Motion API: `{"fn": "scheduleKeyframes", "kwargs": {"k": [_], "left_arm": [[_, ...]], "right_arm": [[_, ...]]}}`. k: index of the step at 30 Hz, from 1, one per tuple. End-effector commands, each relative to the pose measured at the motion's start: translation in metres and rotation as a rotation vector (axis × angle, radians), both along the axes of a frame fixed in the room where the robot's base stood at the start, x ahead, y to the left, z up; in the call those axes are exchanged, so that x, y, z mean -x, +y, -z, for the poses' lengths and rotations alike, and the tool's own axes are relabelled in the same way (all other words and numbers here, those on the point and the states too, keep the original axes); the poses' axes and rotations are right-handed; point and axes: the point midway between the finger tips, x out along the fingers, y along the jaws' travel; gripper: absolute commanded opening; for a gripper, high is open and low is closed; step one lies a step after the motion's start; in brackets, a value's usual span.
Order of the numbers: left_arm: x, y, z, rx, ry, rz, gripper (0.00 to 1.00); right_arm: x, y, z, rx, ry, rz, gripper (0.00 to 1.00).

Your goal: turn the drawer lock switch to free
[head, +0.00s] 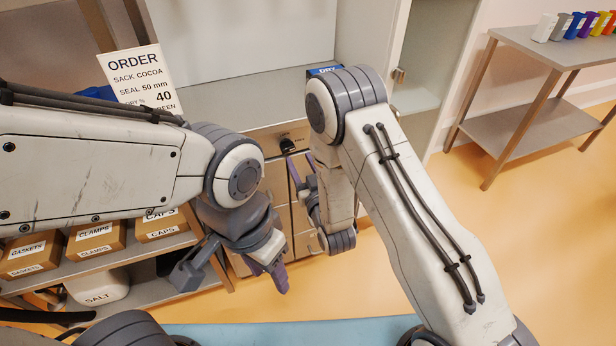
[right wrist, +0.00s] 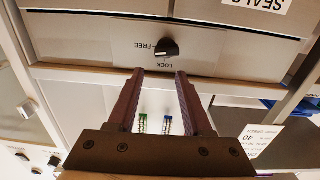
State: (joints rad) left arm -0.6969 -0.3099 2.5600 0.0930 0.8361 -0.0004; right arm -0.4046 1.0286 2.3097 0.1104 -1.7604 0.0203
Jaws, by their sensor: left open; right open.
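The drawer lock switch is a black knob (head: 287,143) on the grey drawer front (head: 265,146) under the counter. In the right wrist view the knob (right wrist: 167,48) appears upside down, with FREE to its left and LOCK below it. I cannot tell for sure which word its pointer faces. My right gripper (head: 299,160) is open and empty, just below the knob in the head view. In the right wrist view its fingertips (right wrist: 160,73) are short of the knob, which lies beyond the gap between them. My left gripper (head: 278,272) is open and empty, low and away from the drawer.
An order card (head: 140,78) stands on the counter at the left. Shelves below hold labelled boxes (head: 95,238) and a white salt tub (head: 98,288). A steel side table (head: 545,45) with coloured scoops stands at the right. Floor between is clear.

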Motion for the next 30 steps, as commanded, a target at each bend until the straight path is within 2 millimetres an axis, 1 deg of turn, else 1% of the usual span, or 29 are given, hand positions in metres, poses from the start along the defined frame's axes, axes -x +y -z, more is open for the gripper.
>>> {"fn": "scheduleKeyframes", "kwargs": {"k": [19, 23, 30], "left_arm": [[0.000, 0.000, 0.011, 0.000, 0.000, 0.000, 0.50], [0.000, 0.000, 0.012, 0.000, 0.000, 0.000, 0.50], [0.000, 0.000, 0.012, 0.000, 0.000, 0.000, 0.50]], "right_arm": [[0.043, -0.014, 0.001, 0.001, 0.002, -0.001, 0.50], [0.047, -0.015, 0.000, 0.000, 0.000, 0.000, 0.50], [0.048, -0.015, 0.000, 0.000, -0.001, 0.000, 0.50]]}}
